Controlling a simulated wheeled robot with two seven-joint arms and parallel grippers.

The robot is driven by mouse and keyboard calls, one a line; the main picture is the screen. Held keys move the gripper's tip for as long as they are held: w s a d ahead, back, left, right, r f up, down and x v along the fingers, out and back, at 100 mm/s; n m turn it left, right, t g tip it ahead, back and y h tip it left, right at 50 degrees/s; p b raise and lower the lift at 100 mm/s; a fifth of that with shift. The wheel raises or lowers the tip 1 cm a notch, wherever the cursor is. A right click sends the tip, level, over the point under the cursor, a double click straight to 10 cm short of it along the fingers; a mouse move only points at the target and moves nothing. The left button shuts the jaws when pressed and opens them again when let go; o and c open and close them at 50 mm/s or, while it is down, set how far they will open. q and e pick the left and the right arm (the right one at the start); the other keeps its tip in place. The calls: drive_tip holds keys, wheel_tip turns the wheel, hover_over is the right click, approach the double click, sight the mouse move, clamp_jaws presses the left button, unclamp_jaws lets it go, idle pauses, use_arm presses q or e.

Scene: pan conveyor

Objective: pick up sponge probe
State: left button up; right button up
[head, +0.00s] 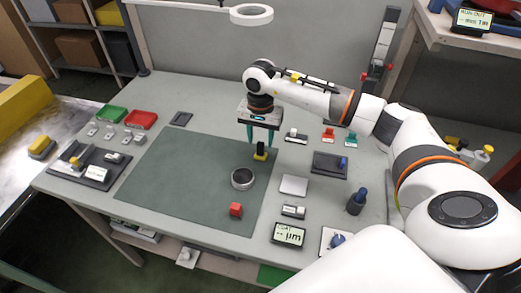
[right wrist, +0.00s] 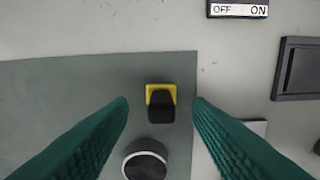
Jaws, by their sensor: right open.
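The sponge probe, a small yellow block with a black grip, stands on the dark green mat in the head view (head: 260,156) and in the right wrist view (right wrist: 161,104). My right gripper (head: 260,142) has green fingers and points down just above the probe. In the right wrist view the fingers (right wrist: 160,102) are spread, with the probe between their tips in the picture and clear space on both sides. I cannot tell whether the tips reach down to the grip's height. My left gripper is not in view.
A round dark-and-silver puck (head: 242,179) sits close to the probe on the mat (head: 180,175). A red block (head: 236,210) lies nearer the front. A pale square plate (head: 293,185) and a dark tray (head: 330,163) lie right. The mat's left part is clear.

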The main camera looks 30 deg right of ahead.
sight(260, 143)
wheel_tip(260, 143, down, 4)
drive_tip(key=shift+s+a+f+p, duration=0.1)
drive_tip(key=shift+p, duration=0.4)
drive_tip(key=shift+c, duration=0.5)
clamp_jaws()
